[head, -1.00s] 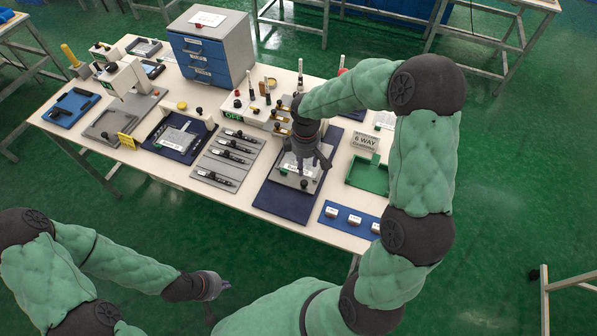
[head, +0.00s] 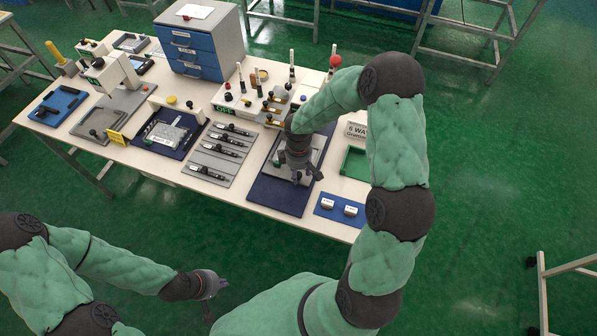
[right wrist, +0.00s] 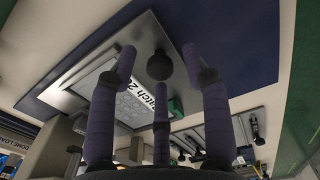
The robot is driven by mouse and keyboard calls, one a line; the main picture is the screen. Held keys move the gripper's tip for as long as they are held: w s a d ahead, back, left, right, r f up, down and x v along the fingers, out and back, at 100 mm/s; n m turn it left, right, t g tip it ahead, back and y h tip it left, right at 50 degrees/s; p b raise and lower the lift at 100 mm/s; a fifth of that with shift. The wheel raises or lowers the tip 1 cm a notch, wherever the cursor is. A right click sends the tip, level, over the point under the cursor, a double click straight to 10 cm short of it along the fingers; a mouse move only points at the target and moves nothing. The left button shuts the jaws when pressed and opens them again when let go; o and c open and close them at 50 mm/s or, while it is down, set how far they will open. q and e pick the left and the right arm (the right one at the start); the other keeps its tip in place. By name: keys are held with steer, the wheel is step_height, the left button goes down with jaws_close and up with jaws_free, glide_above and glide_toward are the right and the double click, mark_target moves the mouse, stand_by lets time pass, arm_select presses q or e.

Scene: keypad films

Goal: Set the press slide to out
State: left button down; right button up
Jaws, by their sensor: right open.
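A grey metal plate (head: 316,152) lies on a navy mat (head: 278,199) in front of a white box with an OFF display. In the right wrist view the plate (right wrist: 75,90) carries a sheet marked "Batch 2" and a round black knob (right wrist: 160,66). I take this knobbed plate to be the press slide; no label confirms it. My right gripper (head: 299,176) is over the plate's front part. In the right wrist view its fingers are spread around the knob's line of sight, open and empty; contact is not visible. My left gripper (head: 212,284) hangs off the table's front; its finger state is unclear.
The white box (head: 226,103) with levers and knobs stands behind the plate. A grey tray of black pens (head: 217,153) lies left, a blue pad with white blocks (head: 330,213) right. A green tray (head: 356,161) is behind that pad. A blue drawer cabinet (head: 198,55) stands at the back.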

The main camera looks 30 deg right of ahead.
jaws_close()
steer(key=s+a+b, duration=0.1)
steer(key=s+a, duration=0.1)
steer(key=s+a+b, duration=0.1)
steer(key=s+a, duration=0.1)
steer(key=a, duration=0.1)
steer(key=s+a+b, duration=0.1)
steer(key=s+a, duration=0.1)
steer(key=a, duration=0.1)
steer(key=shift+s+b, duration=0.3)
steer(key=shift+s+a, duration=0.3)
steer(key=shift+s, duration=0.05)
steer(key=shift+c, duration=1)
jaws_free()
steer(key=shift+o, duration=1)
steer(key=shift+s+a, duration=0.1)
steer(key=shift+a, duration=0.05)
